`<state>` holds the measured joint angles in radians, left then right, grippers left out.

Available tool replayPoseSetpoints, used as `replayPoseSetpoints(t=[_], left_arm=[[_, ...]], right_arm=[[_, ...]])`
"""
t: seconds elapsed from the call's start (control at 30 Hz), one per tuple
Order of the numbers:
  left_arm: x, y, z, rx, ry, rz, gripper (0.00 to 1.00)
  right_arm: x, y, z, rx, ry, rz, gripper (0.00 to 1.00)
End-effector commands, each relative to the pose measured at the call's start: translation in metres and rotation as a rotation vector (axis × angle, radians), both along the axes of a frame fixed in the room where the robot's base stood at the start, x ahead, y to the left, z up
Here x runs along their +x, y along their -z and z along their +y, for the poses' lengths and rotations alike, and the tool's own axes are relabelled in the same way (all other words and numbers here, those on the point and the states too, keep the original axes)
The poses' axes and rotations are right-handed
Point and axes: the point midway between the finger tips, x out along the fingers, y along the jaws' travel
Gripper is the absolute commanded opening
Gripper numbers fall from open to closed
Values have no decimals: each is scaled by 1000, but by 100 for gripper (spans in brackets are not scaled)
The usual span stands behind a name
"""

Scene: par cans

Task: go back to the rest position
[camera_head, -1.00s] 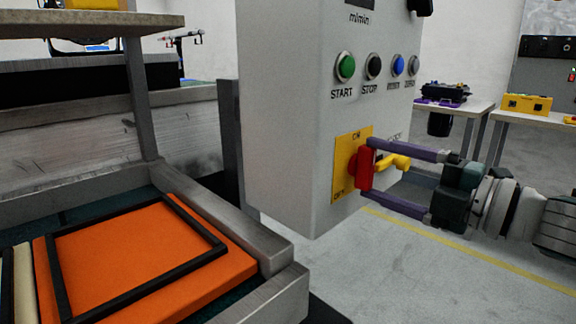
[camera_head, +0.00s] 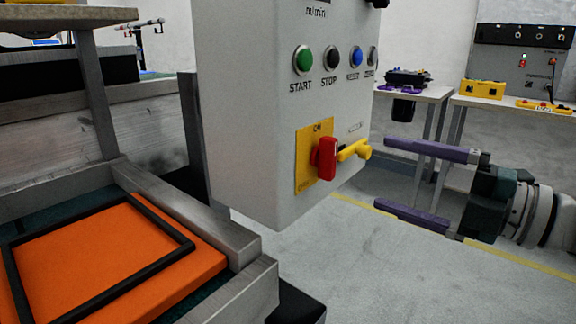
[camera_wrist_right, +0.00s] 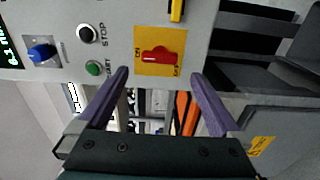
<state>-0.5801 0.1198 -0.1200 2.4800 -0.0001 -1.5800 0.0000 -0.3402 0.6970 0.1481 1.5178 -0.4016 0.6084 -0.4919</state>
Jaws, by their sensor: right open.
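My right gripper (camera_head: 405,180) is open and empty, to the right of the control box (camera_head: 270,130) and apart from it. Its two purple fingers point left toward the red rotary switch (camera_head: 327,158) on a yellow plate (camera_head: 306,172). A yellow handle (camera_head: 355,150) sticks out beside the switch. In the right wrist view the open gripper (camera_wrist_right: 160,85) has the red switch (camera_wrist_right: 158,56) ahead, with its yellow plate (camera_wrist_right: 148,40) above the gap between the fingers. My left gripper is not in view.
Green START (camera_head: 303,60), black STOP (camera_head: 331,58) and blue (camera_head: 355,57) buttons sit above the switch. An orange panel (camera_head: 110,250) with a black frame lies on the metal-edged bench at left. Tables (camera_head: 425,95) stand behind at right. The floor below my right gripper is clear.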

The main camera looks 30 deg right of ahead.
Motion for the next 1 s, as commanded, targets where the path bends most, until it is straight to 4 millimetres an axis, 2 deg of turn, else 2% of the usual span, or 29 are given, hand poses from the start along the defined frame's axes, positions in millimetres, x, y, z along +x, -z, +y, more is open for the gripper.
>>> replayPoseSetpoints(t=[0.2,0.73,0.87,1.0], left_arm=[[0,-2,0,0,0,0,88],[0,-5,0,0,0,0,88],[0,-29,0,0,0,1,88],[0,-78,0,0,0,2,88]], right_arm=[[-15,0,-6,0,0,-1,100],[-15,-3,-6,7,8,3,100],[-9,-19,-4,78,94,54,100],[-6,-46,3,268,301,199,100]])
